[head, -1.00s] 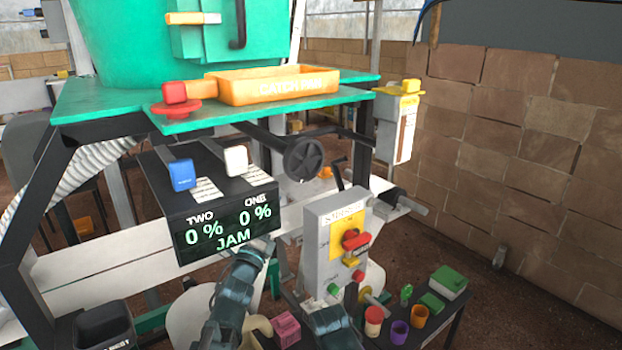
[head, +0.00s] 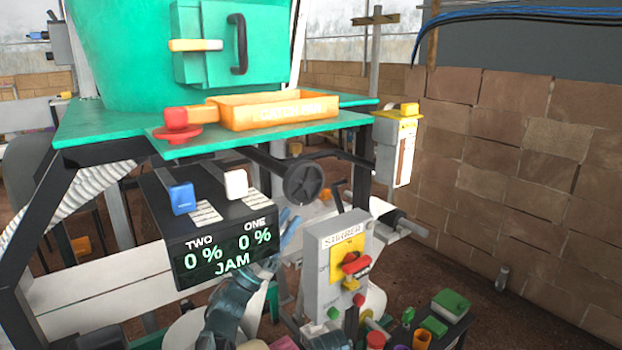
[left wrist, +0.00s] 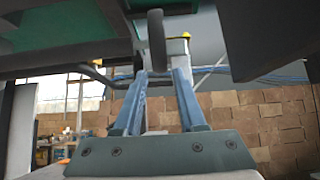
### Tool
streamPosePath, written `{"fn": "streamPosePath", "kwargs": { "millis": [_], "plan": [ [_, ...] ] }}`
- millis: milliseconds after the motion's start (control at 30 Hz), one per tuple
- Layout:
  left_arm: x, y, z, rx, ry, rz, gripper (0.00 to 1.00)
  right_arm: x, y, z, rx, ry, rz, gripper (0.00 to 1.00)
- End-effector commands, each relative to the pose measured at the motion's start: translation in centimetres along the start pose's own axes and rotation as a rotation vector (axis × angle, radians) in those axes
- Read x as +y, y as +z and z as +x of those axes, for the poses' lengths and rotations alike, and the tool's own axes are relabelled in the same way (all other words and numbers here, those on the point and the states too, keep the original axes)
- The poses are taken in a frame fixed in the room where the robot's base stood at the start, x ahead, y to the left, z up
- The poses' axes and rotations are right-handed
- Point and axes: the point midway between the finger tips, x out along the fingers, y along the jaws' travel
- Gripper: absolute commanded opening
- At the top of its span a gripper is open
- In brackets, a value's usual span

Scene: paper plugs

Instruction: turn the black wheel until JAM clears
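The black wheel (head: 304,183) sits under the front edge of the green table, in the middle of the head view. In the left wrist view the wheel (left wrist: 156,42) shows nearly edge-on, beyond and above the fingertips, lined up with the gap between them. My left gripper (head: 290,225) is just below the wheel in the head view. In the wrist view its two fingers (left wrist: 163,75) are apart with nothing between them. The black display (head: 228,250) reads TWO 0 %, ONE 0 % and JAM. My right gripper is not clearly visible.
A grey stirrer box (head: 335,268) with a red knob stands right of my left gripper. An orange catch tray (head: 275,112) rests on the green table (head: 110,145) above. The display box's blue and white buttons are close on the left.

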Motion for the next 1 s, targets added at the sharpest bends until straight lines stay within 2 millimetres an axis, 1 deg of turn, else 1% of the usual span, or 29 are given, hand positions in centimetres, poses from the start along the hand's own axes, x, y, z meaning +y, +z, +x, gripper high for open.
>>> {"fn": "streamPosePath", "kwargs": {
  "millis": [33, 100, 300, 400, 500, 633, 967, 1000],
  "plan": [
    [0.1, 0.5, 1.8, 0.000, -0.002, -0.002, 0.40, 0.1, 0.1, -1.6, 0.000, 0.000, 0.000, 0.00],
    [0.1, 0.5, 3.2, -0.001, -0.001, -0.002, 0.40, 0.2, 0.1, -2.5, 0.000, 0.000, 0.000, 0.00],
    [0.1, 0.4, 6.6, -0.001, -0.001, -0.002, 0.40, 0.5, 0.3, -4.9, 0.000, 0.000, 0.001, 0.00],
    [0.1, 0.3, 7.9, 0.000, 0.000, -0.002, 0.40, 0.6, 0.3, -5.8, 0.000, 0.000, 0.001, 0.00],
    [0.1, 0.2, 8.8, 0.000, 0.001, -0.001, 0.40, 0.6, 0.4, -6.3, 0.000, 0.000, 0.001, 0.00],
    [0.1, 0.1, 9.4, -0.001, 0.001, -0.001, 0.40, 0.6, 0.4, -6.7, 0.000, 0.000, 0.001, 0.00],
    [0.0, 0.0, 9.5, -0.001, 0.001, -0.001, 0.40, 0.6, 0.4, -6.7, 0.000, 0.000, 0.001, 0.00],
    [0.0, 0.0, 9.5, -0.001, 0.001, -0.001, 0.36, 0.6, 0.4, -6.7, 0.000, 0.000, 0.001, 0.00]
  ]
}}
